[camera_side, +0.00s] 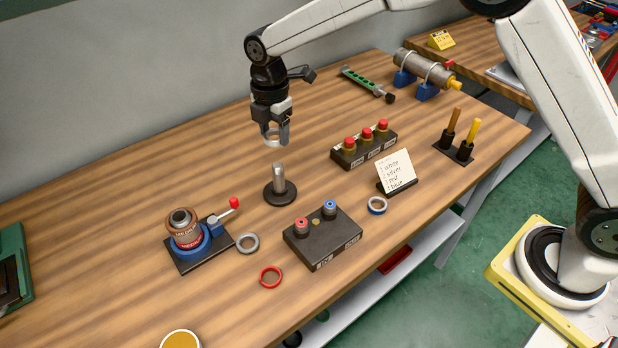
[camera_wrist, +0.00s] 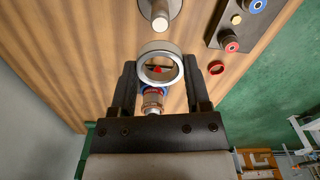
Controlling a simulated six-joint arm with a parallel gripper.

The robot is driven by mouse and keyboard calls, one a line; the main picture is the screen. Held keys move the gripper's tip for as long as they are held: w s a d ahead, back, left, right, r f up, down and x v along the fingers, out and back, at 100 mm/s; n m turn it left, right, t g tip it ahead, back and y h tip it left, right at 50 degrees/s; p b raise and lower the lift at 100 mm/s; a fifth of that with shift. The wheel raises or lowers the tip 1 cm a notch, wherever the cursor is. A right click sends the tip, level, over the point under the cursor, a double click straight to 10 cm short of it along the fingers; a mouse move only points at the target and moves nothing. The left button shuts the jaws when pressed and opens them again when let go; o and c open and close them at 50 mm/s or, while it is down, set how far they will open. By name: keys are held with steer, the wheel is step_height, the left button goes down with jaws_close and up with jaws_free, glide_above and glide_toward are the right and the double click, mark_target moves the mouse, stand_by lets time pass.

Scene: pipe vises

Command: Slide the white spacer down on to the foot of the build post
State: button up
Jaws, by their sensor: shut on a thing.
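My gripper (camera_side: 275,138) is shut on the white spacer (camera_side: 268,130), a pale ring. In the wrist view the spacer (camera_wrist: 160,47) sits between the two finger ends. The build post (camera_side: 279,177) is a short silver rod upright on a round black foot (camera_side: 282,197), with no ring on it. The gripper and spacer hang above the post, apart from it. In the wrist view the post (camera_wrist: 159,14) shows beyond the spacer's rim, not through its hole. Part of the spacer is hidden by the fingers in the side view.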

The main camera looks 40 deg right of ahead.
steer(key=shift+f, duration=0.15)
glide_above(279, 178)
steer(key=w, duration=0.1)
steer(key=shift+d+f, duration=0.15)
steer(key=shift+f, duration=1.25)
steer(key=shift+d+f, duration=0.15)
steer(key=shift+f, duration=1.2)
steer(key=shift+f, duration=4.05)
steer(key=o, duration=1.3)
